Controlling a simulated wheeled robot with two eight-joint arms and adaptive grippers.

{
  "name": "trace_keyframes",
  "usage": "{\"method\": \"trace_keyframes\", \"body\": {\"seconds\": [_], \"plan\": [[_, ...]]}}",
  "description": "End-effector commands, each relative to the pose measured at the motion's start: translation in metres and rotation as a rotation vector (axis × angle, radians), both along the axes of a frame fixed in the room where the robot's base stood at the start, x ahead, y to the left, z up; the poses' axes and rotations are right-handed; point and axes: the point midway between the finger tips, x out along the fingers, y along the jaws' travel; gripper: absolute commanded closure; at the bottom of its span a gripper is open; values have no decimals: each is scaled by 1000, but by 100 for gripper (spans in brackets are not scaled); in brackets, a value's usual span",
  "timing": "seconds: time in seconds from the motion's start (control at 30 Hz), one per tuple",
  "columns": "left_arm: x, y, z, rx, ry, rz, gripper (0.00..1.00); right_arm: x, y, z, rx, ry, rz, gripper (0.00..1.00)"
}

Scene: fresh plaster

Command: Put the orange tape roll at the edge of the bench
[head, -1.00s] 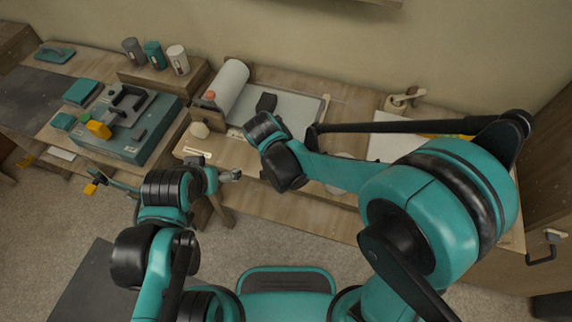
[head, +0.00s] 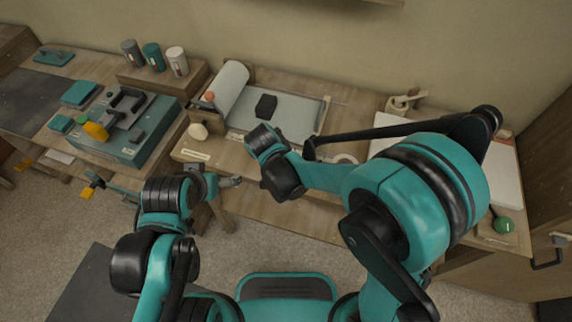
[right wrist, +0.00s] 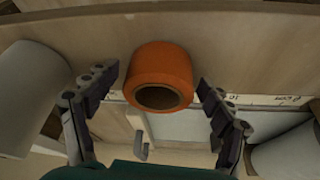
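The orange tape roll (right wrist: 163,62) shows in the right wrist view, its dark hole facing the camera. My right gripper (right wrist: 158,76) is open, one finger on each side of the roll, with a visible gap on both sides. In the head view I cannot make out the roll or the right gripper; my right arm covers that part of the bench. The wooden bench (head: 275,207) runs along the wall. My left gripper (head: 231,182) is near the bench's front edge, small and unclear.
A teal case (head: 130,150) stands on the left bench. A paper roll (head: 228,88), a black block (head: 266,106) and a white knob (head: 198,131) are on the main bench. A white ring (head: 345,159) lies beside my right arm. A green ball (head: 503,225) is at the right.

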Motion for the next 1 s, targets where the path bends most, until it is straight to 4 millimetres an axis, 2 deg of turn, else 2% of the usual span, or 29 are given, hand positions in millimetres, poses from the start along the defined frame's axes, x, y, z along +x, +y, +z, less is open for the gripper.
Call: {"method": "trace_keyframes", "body": {"seconds": [0.27, 0.37, 0.7, 0.83, 1.0], "plan": [[0, 0, 5, 0, 0, 0, 7, -1, 1, 7, 0, 0, 1, 18], [0, 0, 12, 0, 0, 0, 7, -6, 4, 23, 0, 0, 3, 18], [0, 0, 38, 0, 0, 0, 7, -30, 19, 91, -1, -1, 3, 18], [0, 0, 43, 0, 0, 0, 7, -35, 23, 106, -1, -1, 1, 18], [0, 0, 45, 0, 0, 0, 7, -39, 25, 114, 0, 0, 0, 18]]}}
